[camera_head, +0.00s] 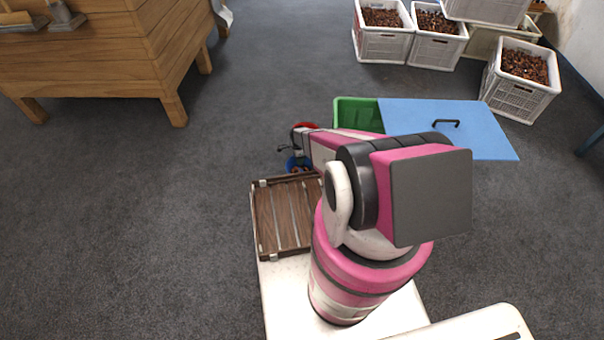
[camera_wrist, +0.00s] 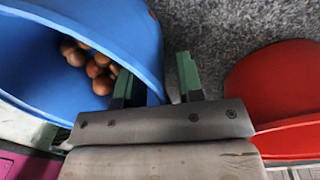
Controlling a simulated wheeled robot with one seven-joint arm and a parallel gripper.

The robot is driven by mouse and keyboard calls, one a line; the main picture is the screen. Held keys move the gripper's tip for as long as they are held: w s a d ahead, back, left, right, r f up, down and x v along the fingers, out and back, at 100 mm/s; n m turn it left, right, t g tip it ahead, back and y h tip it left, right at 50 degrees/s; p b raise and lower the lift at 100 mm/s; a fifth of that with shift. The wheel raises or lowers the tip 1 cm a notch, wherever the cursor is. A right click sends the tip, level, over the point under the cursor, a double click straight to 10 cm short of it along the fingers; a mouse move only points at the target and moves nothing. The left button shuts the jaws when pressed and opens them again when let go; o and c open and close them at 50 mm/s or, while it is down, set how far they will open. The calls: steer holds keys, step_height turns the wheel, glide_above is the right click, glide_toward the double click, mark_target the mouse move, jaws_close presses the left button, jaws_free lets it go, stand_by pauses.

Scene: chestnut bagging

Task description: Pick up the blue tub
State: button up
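The blue tub (camera_wrist: 100,25) shows in the wrist view at upper left, with several brown chestnuts (camera_wrist: 95,66) inside. My gripper (camera_wrist: 156,80) is open there, with one green-tipped finger over the tub's inside and the other outside. The tub's wall lies between the fingers, with a gap to the outer one. In the head view the blue tub (camera_head: 294,164) shows only in part, beyond a wooden slatted tray and partly hidden by my arm. My gripper (camera_head: 285,149) is small there, at the tub.
A red tub (camera_wrist: 280,85) stands right of my gripper in the wrist view. In the head view are the slatted tray (camera_head: 262,222), a green bin (camera_head: 343,115) with a blue lid (camera_head: 405,115), white chestnut crates (camera_head: 381,48) and a wooden bench (camera_head: 100,55). Carpet at left is clear.

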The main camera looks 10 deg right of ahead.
jaws_close()
steer(key=shift+r, duration=0.1)
